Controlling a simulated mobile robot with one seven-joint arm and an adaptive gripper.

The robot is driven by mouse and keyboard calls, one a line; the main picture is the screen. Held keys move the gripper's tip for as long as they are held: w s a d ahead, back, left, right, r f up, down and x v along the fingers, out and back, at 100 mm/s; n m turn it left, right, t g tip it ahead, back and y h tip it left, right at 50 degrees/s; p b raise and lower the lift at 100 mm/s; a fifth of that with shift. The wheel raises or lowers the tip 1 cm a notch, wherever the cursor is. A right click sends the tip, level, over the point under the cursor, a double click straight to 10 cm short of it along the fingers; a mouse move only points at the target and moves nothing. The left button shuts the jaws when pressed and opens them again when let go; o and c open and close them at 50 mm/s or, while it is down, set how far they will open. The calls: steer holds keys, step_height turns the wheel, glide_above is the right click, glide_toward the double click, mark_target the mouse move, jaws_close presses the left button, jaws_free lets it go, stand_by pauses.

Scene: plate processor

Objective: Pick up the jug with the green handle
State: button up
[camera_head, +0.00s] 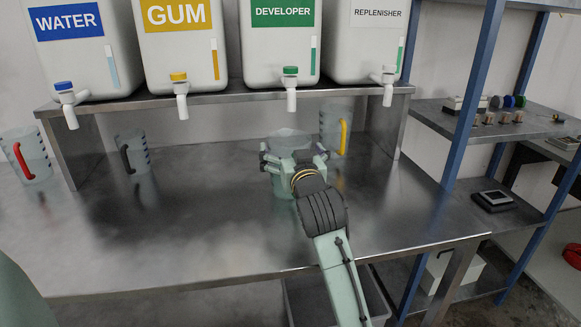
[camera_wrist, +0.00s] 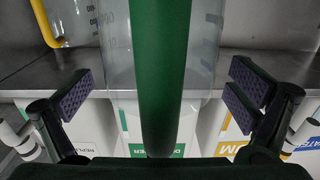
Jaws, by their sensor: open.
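The jug with the green handle (camera_head: 288,133) is a clear jug standing on the steel table, in front of the green-labelled DEVELOPER tank. My gripper (camera_head: 293,158) covers much of it in the head view. In the wrist view its green handle (camera_wrist: 160,70) runs down the middle of the picture, with the clear jug body behind it.
A yellow-handled jug (camera_head: 336,125) stands just right of the green-handled one. A black-handled jug (camera_head: 133,150) and a red-handled jug (camera_head: 30,158) stand to the left. The tank shelf (camera_head: 230,97) with its taps overhangs the back. The table's front left is clear.

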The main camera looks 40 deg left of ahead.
steer(key=shift+c, duration=0.4)
steer(key=c, duration=1.7)
steer(key=shift+c, duration=0.6)
steer(key=shift+r, duration=0.25)
